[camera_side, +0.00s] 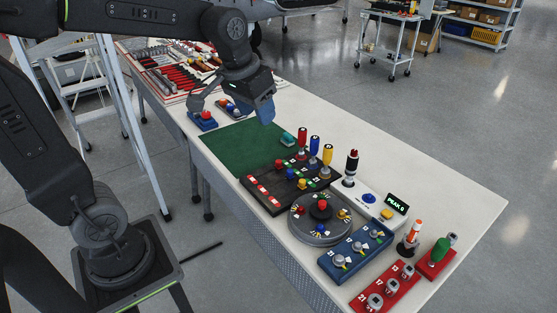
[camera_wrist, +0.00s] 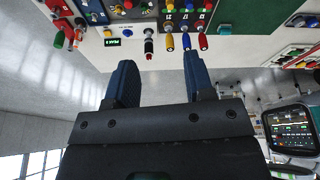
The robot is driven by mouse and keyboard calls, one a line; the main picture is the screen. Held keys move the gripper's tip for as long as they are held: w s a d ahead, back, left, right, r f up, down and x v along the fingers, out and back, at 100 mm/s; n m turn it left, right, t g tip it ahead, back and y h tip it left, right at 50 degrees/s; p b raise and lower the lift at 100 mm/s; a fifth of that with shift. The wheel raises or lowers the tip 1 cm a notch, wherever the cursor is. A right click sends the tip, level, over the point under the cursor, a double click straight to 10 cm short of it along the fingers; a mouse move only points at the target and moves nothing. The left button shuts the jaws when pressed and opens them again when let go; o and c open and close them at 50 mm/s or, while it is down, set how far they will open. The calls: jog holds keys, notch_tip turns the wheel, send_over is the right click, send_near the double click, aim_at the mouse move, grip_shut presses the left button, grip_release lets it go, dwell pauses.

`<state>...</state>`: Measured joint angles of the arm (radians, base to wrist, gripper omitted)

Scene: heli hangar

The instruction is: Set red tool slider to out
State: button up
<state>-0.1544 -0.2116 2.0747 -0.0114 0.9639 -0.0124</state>
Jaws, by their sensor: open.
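The red-handled tool (camera_side: 302,138) stands upright at the far left of a row of tool handles behind the dark panel (camera_side: 262,198). A blue-handled tool (camera_side: 314,145) and a yellow-handled one (camera_side: 327,153) stand beside it. In the wrist view the red handle (camera_wrist: 203,42) is near the top, just beyond the tip of the right finger in the picture. The panel slots under the handles are small, so I cannot read the slider's setting. My gripper (camera_side: 230,114) is open and empty above the green mat, apart from the red handle. Its two fingers also show in the wrist view (camera_wrist: 158,60).
The green mat (camera_side: 235,146) is mostly bare. A teal button block (camera_side: 287,139) stands close to the red handle. A black-and-red joystick (camera_side: 350,167), a round dial unit (camera_side: 320,218) and blue and red switch panels crowd the right side.

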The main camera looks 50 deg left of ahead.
jog(key=w+a+f+n+g, duration=0.1)
jog(key=w+a+f, duration=0.25)
jog(key=w, duration=0.25)
jog(key=w+a+f+n+g, duration=0.1)
jog(key=w+a+f, duration=0.2)
jog(key=w+a, duration=0.25)
jog(key=n+g, duration=0.1)
send_near(278, 161)
jog(key=shift+h, duration=0.4)
jog(key=f, duration=0.9)
jog(key=shift+w+a+f, duration=0.1)
jog(key=shift+w+f, duration=0.05)
jog(key=shift+w, duration=0.15)
grip_shut()
